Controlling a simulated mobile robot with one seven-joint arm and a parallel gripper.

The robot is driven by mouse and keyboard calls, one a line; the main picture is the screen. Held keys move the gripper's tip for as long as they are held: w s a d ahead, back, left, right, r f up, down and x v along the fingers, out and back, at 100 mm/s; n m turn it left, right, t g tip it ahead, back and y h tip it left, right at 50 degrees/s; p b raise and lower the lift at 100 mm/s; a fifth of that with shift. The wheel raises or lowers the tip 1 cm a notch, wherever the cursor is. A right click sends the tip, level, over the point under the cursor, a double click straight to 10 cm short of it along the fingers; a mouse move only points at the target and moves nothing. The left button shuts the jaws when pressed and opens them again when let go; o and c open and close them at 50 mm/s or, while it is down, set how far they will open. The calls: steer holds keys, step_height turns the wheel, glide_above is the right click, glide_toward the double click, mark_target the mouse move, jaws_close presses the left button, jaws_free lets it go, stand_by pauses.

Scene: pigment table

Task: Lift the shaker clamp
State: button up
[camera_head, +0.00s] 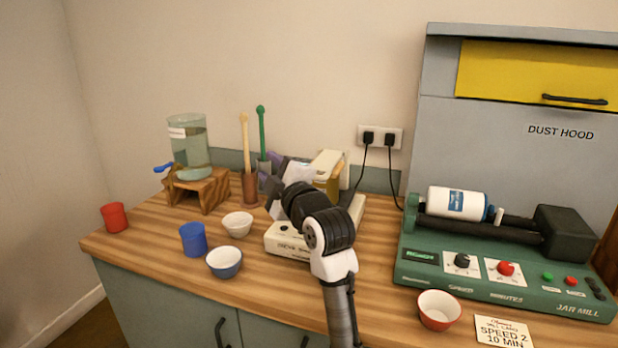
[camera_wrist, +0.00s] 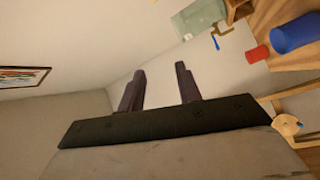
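The shaker (camera_head: 284,239) is a low cream machine with a dark knob on its front, standing mid-table behind my arm. A cream and yellow upright part (camera_head: 328,170) shows above its back. My arm covers most of the machine's middle, and I cannot make out the clamp. My gripper (camera_head: 268,163) is above the left side of the shaker, pointing away from it to the left. In the wrist view its two dark purple fingers (camera_wrist: 160,68) stand apart with nothing between them.
Left are a water jar (camera_head: 190,145) on a wooden stand, a red cup (camera_head: 115,217), blue cup (camera_head: 193,240), two bowls (camera_head: 237,224) and a tool holder (camera_head: 250,188). Right are the green jar mill (camera_head: 500,285), a red bowl (camera_head: 439,310) and a card (camera_head: 503,332).

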mark_target(324, 165)
steer(key=w+d+f+n+g+h, duration=0.1)
steer(key=d+f+h, duration=0.15)
steer(key=d, duration=0.45)
steer(key=w+d+f+g+h, duration=0.1)
steer(key=w+d+f, duration=0.15)
steer(key=d, duration=0.45)
steer(key=shift+y, duration=0.25)
steer(key=p+x, duration=0.4)
steer(key=x, duration=0.7)
steer(key=shift+a+f, duration=0.2)
steer(key=shift+f, duration=0.05)
steer(key=shift+x, duration=0.8)
steer(key=shift+f, duration=0.1)
steer(key=shift+c, duration=0.2)
